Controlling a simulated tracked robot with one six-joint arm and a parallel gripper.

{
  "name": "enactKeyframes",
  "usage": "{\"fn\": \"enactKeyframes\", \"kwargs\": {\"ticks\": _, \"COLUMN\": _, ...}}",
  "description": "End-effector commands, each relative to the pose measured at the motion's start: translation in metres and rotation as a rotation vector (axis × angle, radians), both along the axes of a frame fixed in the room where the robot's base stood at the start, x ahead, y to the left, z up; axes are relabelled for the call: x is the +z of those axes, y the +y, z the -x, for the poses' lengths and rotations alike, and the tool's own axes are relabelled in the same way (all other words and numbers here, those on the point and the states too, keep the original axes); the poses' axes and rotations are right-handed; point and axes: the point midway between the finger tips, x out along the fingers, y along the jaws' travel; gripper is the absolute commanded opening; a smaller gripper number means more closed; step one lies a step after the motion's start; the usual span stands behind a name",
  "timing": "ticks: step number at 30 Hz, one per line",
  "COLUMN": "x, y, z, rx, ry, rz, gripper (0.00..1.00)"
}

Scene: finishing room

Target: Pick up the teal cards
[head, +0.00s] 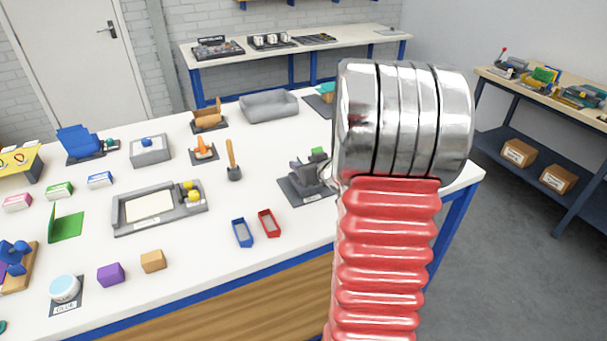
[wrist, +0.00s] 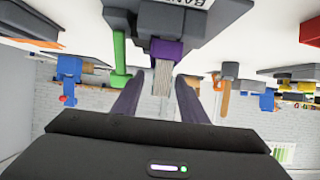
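A small teal item (head: 327,88) lies at the back of the bench in the head view, partly hidden by my arm; I cannot tell whether it is the cards. In the wrist view, which looks upside down, my gripper (wrist: 160,92) shows two dark fingers spread apart. Between and beyond them is a pale, finely striped stack (wrist: 163,78) against a purple part (wrist: 166,50) of a grey device (wrist: 165,18) with a partly readable label. No teal shows on that stack. I see no contact between fingers and stack.
A grey device (head: 305,182) stands on the bench beside my arm. A red bin (head: 269,222), a blue bin (head: 242,232), a mallet (head: 232,160) and a grey tray (head: 158,207) are to its left. A green upright part (wrist: 119,52) stands near my left finger.

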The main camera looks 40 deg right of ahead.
Motion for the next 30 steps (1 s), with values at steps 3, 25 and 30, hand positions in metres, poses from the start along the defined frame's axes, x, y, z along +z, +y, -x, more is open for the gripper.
{"fn": "enactKeyframes", "kwargs": {"ticks": 3, "x": 0.0, "y": 0.0, "z": 0.0001, "rx": 0.0, "ry": 0.0, "rz": 0.0, "gripper": 0.33}}
{"fn": "enactKeyframes", "kwargs": {"ticks": 25, "x": 0.0003, "y": 0.0003, "z": -0.0002, "rx": 0.0, "ry": -0.001, "rz": 0.0, "gripper": 0.0}}
{"fn": "enactKeyframes", "kwargs": {"ticks": 30, "x": 0.0036, "y": 0.0002, "z": -0.0004, "rx": 0.001, "ry": -0.002, "rz": 0.001, "gripper": 0.0}}
